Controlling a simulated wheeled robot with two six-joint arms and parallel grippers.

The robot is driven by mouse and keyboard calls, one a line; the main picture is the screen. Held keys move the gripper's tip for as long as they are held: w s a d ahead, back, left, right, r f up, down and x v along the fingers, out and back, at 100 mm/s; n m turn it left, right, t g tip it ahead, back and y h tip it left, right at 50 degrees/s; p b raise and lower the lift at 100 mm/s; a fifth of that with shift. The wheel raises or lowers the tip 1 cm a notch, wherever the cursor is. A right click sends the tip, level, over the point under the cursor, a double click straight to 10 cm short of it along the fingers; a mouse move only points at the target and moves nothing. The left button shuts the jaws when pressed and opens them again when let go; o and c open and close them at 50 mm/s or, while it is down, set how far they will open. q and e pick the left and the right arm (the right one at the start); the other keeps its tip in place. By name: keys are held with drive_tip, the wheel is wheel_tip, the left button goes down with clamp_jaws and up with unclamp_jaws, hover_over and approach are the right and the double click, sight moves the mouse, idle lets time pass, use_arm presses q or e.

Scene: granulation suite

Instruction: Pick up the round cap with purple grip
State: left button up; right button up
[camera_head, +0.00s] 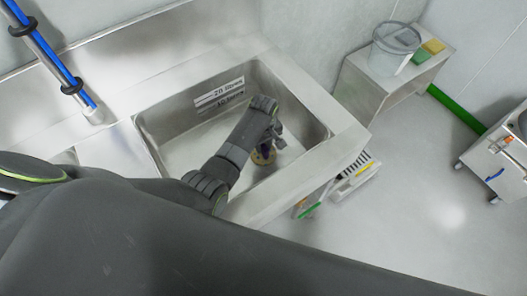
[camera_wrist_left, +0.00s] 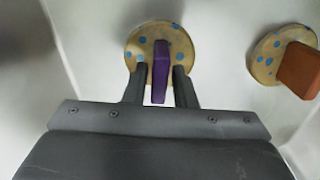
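The round cap with purple grip (camera_wrist_left: 160,66) lies in the sink; its tan disc has blue spots. In the head view this cap (camera_head: 263,156) is partly hidden by my left arm. My left gripper (camera_wrist_left: 161,80) is open, with one finger on each side of the purple grip and narrow gaps showing between fingers and grip. In the head view my left gripper (camera_head: 277,138) reaches down into the sink. My right gripper is not in view.
A similar round cap with an orange-brown grip (camera_wrist_left: 299,70) lies to the right in the wrist view. The steel sink (camera_head: 175,122) has raised walls around the caps. A side table (camera_head: 360,85) holds a clear bucket (camera_head: 392,50). A cart (camera_head: 500,155) stands at far right.

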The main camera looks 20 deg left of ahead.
sight(264, 145)
use_arm(q)
clamp_jaws()
wheel_tip(264, 145, up, 10)
drive_tip(key=shift+w, duration=0.1)
drive_tip(key=shift+r, duration=0.1)
idle(0.4)
